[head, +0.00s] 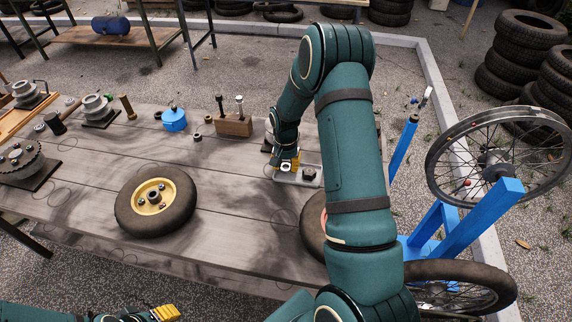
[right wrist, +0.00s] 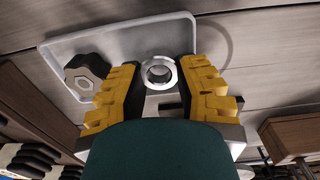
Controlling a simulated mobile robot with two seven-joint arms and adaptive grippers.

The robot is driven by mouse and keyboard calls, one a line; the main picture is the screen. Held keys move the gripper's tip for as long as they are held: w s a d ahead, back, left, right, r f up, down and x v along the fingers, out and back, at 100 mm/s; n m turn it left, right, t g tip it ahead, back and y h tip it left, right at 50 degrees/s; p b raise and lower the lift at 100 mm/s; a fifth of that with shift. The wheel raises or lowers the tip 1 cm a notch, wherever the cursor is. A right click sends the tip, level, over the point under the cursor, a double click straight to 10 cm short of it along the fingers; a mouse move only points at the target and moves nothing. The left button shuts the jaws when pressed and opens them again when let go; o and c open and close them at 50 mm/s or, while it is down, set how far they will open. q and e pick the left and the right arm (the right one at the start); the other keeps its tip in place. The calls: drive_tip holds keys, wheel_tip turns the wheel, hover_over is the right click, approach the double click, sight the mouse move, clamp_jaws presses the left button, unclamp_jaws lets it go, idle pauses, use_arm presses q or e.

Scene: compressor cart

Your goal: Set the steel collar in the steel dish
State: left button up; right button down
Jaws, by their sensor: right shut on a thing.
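The steel dish (head: 285,179) is a shallow grey tray on the wooden table, below my right gripper (head: 290,167). It also shows in the right wrist view (right wrist: 120,45). The steel collar (right wrist: 160,73) is a shiny ring between the yellow fingertips of my right gripper (right wrist: 161,80), which is shut on it. The collar is over the dish; I cannot tell whether it touches the bottom. In the head view the gripper mostly hides it. My left gripper (head: 165,313) shows only partly at the bottom left edge, and its opening is unclear.
A dark knob (right wrist: 87,68) lies in the dish beside the collar. A wooden block with tools (head: 233,125) and a blue tin (head: 174,119) stand further left. A tyred wheel (head: 155,200) lies on the table. A blue stand with a spoked wheel (head: 497,158) is at the right.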

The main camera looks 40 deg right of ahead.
drive_tip(key=shift+f, duration=0.45)
drive_tip(key=shift+b, duration=0.35)
drive_tip(key=c, duration=0.7)
unclamp_jaws()
drive_tip(key=shift+c, duration=0.2)
drive_tip(key=shift+w+a, duration=0.1)
drive_tip(key=shift+r+p, duration=0.55)
drive_tip(key=shift+r, duration=0.1)
wheel_tip(320, 180, up, 12)
drive_tip(key=p, duration=0.2)
